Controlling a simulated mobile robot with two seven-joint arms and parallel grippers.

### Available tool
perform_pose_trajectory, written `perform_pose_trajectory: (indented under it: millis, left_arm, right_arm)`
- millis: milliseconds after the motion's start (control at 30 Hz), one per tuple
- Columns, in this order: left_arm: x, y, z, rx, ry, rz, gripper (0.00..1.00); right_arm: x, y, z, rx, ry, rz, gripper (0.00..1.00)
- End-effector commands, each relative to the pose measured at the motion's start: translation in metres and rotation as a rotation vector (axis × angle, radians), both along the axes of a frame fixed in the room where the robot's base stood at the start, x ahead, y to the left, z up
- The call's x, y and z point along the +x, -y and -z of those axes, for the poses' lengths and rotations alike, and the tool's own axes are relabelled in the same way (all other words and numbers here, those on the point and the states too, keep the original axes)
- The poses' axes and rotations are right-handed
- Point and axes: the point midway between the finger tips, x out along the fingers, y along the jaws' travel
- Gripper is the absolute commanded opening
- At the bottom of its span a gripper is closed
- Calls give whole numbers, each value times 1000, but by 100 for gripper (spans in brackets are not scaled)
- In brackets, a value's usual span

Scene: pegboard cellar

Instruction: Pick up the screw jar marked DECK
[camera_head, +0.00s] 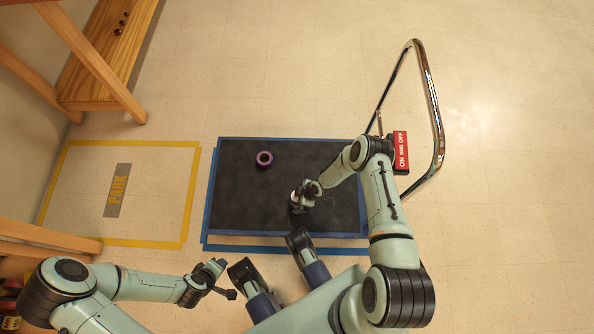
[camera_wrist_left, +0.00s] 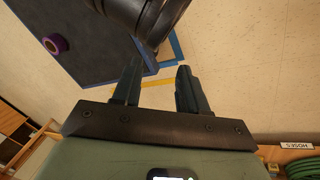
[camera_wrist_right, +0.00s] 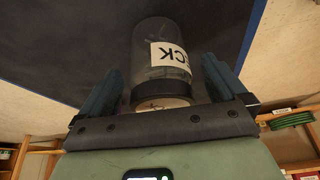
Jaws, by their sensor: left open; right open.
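The screw jar (camera_wrist_right: 160,50) shows in the right wrist view as a clear jar with a white label ending in "CK", a dark band and a pale lid edge. It lies between the two fingers of my right gripper (camera_wrist_right: 163,80), which is open, with a gap visible on each side. In the head view my right gripper (camera_head: 304,196) is low over the right part of the black mat (camera_head: 235,205), and I cannot make out the jar clearly there. My left gripper (camera_wrist_left: 155,85) is open and empty; in the head view it is off the mat, at lower left (camera_head: 224,284).
A purple ring-shaped roll (camera_head: 264,159) lies on the mat. A yellow-taped PARK area (camera_head: 150,190) is clear at left. A wooden bench (camera_head: 105,60) stands at upper left.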

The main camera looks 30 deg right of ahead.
Motion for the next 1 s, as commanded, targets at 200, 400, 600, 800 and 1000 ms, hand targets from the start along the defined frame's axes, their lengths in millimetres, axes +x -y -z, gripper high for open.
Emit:
perform_pose_trajectory:
  millis: [200,400,600,800,1000]
  left_arm:
    - [12,-6,9,16,31,-13,43]
    - [12,-6,8,16,32,-13,43]
    - [12,-6,8,15,31,-13,43]
    - [12,-6,8,15,31,-12,43]
    - [9,-5,5,12,23,-9,43]
  right_arm:
    - [5,-6,20,-1,-1,0,99]
    - [6,-6,20,-1,1,0,99]
    - [5,-6,20,-1,0,0,37]
    - [6,-6,19,-1,1,1,28]
    - [7,-6,13,-1,3,0,28]
